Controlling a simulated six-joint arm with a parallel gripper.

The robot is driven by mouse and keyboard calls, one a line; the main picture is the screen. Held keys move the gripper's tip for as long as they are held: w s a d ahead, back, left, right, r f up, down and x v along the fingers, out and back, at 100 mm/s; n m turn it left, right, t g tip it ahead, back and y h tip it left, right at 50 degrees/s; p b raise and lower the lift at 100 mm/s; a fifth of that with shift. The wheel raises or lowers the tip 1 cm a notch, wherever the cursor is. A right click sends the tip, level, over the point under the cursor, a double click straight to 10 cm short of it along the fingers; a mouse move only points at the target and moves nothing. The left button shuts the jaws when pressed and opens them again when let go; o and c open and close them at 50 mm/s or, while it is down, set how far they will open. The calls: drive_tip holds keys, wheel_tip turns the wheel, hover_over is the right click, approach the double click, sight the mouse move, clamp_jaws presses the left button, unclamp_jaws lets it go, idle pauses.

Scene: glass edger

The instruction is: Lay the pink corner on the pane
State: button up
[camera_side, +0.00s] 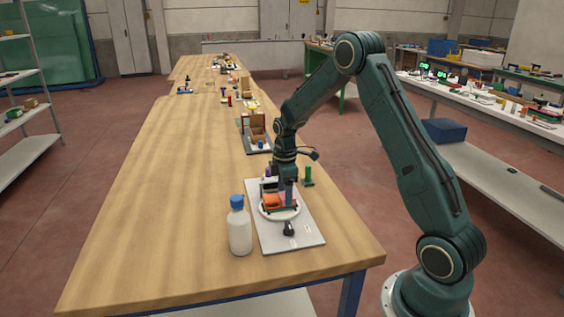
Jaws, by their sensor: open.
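My gripper (284,193) points down over a round white disc (268,217) on a light grey board. It is open, low and close to the small parts there. A pinkish-red piece (289,208) shows beside and below the fingers; I take it for the pink corner, but it is too small to be sure. I cannot pick out the pane clearly; the gripper and parts cover much of the disc. I cannot tell whether the fingers touch the pinkish piece.
A white bottle with a blue cap (239,226) stands left of the board (299,238). A dark knob (289,229) is at the disc's front, and a green post (308,176) behind right. A brown box (257,127) stands farther back. The table's left side is clear.

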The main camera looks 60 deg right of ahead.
wheel_tip(320, 180, up, 12)
drive_tip(key=shift+f, duration=0.2)
idle(0.4)
drive_tip(key=shift+a, duration=0.1)
idle(0.4)
drive_tip(key=s+a+r+m+t, duration=0.3)
drive_tip(key=s+a+r+m, duration=0.1)
drive_tip(key=s+a+r, duration=0.7)
drive_tip(key=s+a+m+t, duration=0.2)
drive_tip(key=s+a+m, duration=0.3)
drive_tip(key=s+a, duration=0.4)
drive_tip(key=s, duration=0.5)
drive_tip(key=shift+s+t, duration=0.25)
drive_tip(key=shift+t, duration=0.05)
idle(0.4)
